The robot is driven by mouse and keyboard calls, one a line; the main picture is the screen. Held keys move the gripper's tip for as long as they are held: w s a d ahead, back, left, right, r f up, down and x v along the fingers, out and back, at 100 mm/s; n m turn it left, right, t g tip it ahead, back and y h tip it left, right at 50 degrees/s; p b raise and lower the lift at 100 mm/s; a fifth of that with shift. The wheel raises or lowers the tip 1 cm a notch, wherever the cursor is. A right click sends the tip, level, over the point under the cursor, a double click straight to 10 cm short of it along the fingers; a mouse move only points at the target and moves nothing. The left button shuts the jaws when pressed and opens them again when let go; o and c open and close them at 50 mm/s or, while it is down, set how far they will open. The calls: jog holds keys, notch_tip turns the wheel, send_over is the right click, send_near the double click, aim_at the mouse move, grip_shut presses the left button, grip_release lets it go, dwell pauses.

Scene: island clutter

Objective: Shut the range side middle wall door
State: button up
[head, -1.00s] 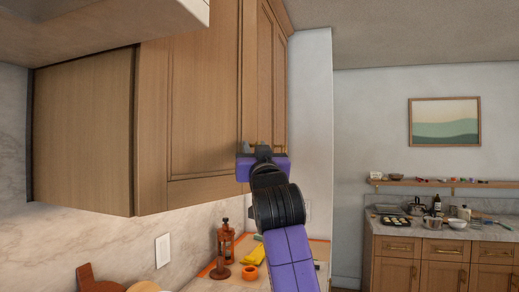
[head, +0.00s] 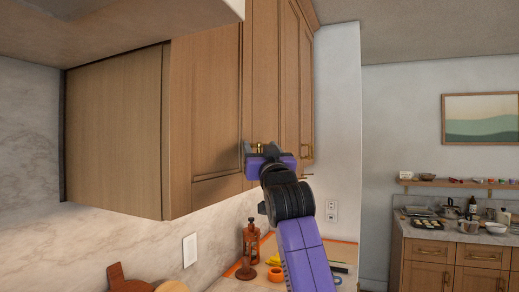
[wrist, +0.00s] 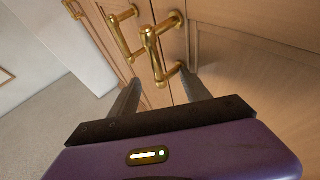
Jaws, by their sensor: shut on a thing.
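The wooden wall door (head: 207,105) is the near front of the upper cabinet in the head view. It looks about in line with the doors beyond it, but I cannot tell if a small gap remains. My gripper (head: 262,150) is at its far lower edge. In the wrist view the door (wrist: 255,65) fills the right, and my gripper (wrist: 162,77) has its fingers either side of its brass handle (wrist: 155,52), shut on it. A second brass handle (wrist: 120,38) on the neighbouring door is just left of it. My arm hides part of the contact in the head view.
More wall doors (head: 290,85) continue beyond, one with a brass handle (head: 309,151). A far counter (head: 455,238) with clutter stands at the right. Open air lies in front of the doors.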

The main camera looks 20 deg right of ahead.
jog(key=shift+s+d+r+h, duration=0.1)
jog(key=shift+d+r+h, duration=0.1)
jog(key=shift+d, duration=0.25)
jog(key=shift+d+r+h, duration=0.1)
jog(key=shift+d+h, duration=0.1)
jog(key=shift+d, duration=0.25)
jog(key=a+b+v, duration=0.1)
jog(key=b+v, duration=0.2)
jog(key=v, duration=0.5)
jog(key=shift+a+f+y, duration=0.2)
jog(key=shift+y, duration=0.2)
